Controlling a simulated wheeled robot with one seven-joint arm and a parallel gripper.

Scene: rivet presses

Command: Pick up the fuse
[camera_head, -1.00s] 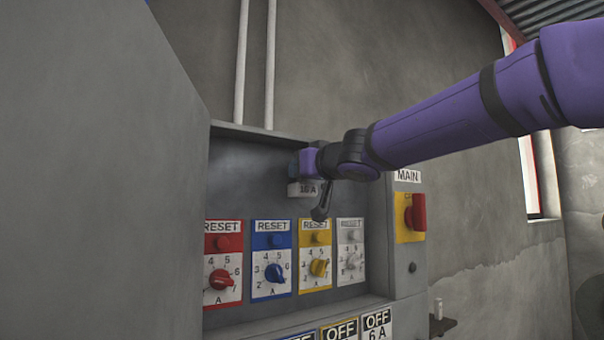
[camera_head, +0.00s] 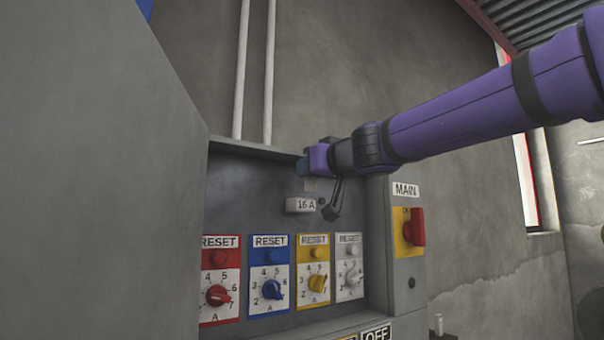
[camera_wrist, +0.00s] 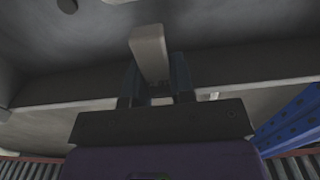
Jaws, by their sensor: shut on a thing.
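The fuse (camera_wrist: 148,48) is a pale grey block. In the wrist view it sits between the two fingers of my gripper (camera_wrist: 154,78), which is shut on it, and its far end sticks out past the fingertips. In the head view my gripper (camera_head: 304,168) is at the upper right inside the grey cabinet, above the white 16 A holder (camera_head: 300,205). A small pale part below the fingers, likely the fuse, shows there with a visible gap above the holder. Most of the fuse is hidden in the head view.
Below the holder is a row of red, blue, yellow and white RESET panels with knobs (camera_head: 272,289). The red MAIN switch (camera_head: 417,227) is on the right. A grey cabinet door (camera_head: 95,180) fills the left. Two pipes (camera_head: 254,70) run up the wall.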

